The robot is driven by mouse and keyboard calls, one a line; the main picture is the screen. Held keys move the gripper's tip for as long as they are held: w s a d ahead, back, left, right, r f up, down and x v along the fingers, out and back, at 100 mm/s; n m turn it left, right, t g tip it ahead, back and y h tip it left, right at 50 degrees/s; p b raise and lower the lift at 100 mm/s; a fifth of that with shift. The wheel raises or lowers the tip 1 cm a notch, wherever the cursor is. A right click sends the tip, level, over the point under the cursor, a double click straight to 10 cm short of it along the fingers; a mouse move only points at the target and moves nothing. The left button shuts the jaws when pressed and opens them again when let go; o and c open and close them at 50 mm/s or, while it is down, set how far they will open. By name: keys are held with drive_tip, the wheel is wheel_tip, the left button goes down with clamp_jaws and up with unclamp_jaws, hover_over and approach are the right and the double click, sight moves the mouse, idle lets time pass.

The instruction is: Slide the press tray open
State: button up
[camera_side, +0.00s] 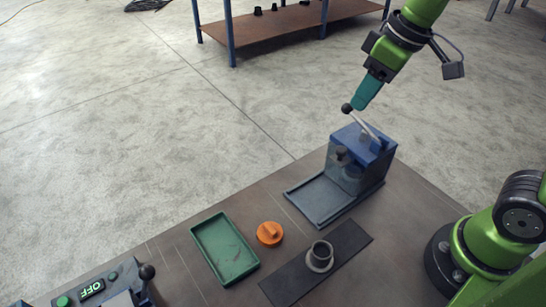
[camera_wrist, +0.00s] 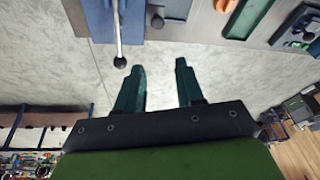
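The press (camera_side: 372,150) is a blue housing with a clear guard, standing near the table's far edge. A grey, shallow, rimmed tray (camera_side: 318,200) lies at its base and reaches out to the front left. I cannot tell how far it can slide. A pale lever with a black ball knob (camera_side: 347,108) rises from the press top and slants up to the left; the knob also shows in the wrist view (camera_wrist: 120,62). My gripper (camera_side: 361,105) is above the press, close to the knob. In the wrist view its teal fingers (camera_wrist: 159,66) are apart and empty, with the knob outside, left of the left fingertip.
A green tray (camera_side: 208,240), an orange knobbed part (camera_side: 270,233) and a grey flanged pipe (camera_side: 320,256) on a dark mat (camera_side: 287,286) lie nearer on the table. A control box reading OFF (camera_side: 92,290) is at lower left. Air around my gripper is clear except the lever.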

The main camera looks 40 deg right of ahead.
sight(341, 149)
drive_tip(key=w+a+r+n+g+h, duration=0.1)
drive_tip(key=w+r+n+g, duration=0.2)
drive_tip(key=n, duration=0.6)
drive_tip(key=f, duration=0.5)
drive_tip(key=f+n, duration=0.1)
drive_tip(key=f, duration=0.4)
drive_tip(key=s+f+n, duration=0.1)
drive_tip(key=f, duration=0.5)
drive_tip(key=shift+a+f, duration=0.1)
clamp_jaws()
drive_tip(key=shift+a, duration=0.1)
